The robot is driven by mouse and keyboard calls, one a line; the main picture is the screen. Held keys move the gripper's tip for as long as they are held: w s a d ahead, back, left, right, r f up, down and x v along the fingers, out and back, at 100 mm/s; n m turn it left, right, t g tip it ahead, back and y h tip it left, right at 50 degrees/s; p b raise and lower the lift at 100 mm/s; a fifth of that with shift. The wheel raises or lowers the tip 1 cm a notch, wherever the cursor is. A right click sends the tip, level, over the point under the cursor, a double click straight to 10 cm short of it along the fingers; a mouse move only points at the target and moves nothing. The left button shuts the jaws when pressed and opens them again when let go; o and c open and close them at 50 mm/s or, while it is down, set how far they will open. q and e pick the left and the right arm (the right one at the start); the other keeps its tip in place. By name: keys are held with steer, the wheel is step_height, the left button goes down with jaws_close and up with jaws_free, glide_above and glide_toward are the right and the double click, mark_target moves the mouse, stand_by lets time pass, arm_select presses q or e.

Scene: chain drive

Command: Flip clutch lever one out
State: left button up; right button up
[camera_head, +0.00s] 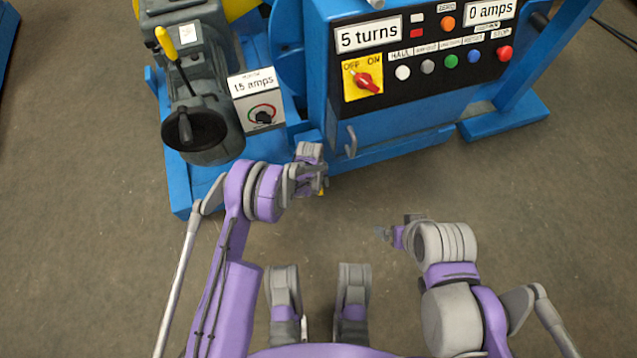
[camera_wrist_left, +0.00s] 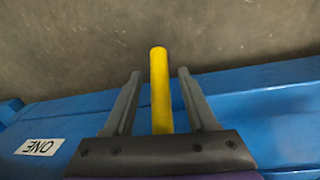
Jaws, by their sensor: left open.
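Clutch lever one is a yellow rod (camera_wrist_left: 159,100) in the left wrist view, beside a white label reading "ONE" (camera_wrist_left: 40,147) on the blue frame. My left gripper (camera_wrist_left: 160,73) is open, with one finger on each side of the lever and a gap to each. In the head view my left gripper (camera_head: 321,180) is low at the front of the blue machine, and only a small yellow tip (camera_head: 322,192) shows beside it. The rest of the lever is hidden there. My right gripper (camera_head: 383,233) hangs over the floor; its finger gap is too small to judge.
The blue machine's panel (camera_head: 436,50) has a red OFF/ON switch (camera_head: 367,81) and several buttons. A grey motor (camera_head: 213,90) with a yellow-handled lever (camera_head: 166,43) stands at the left. A grey handle (camera_head: 351,142) is right of my left gripper. The floor in front is clear.

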arm_select(q)
jaws_close()
stand_by(1.4)
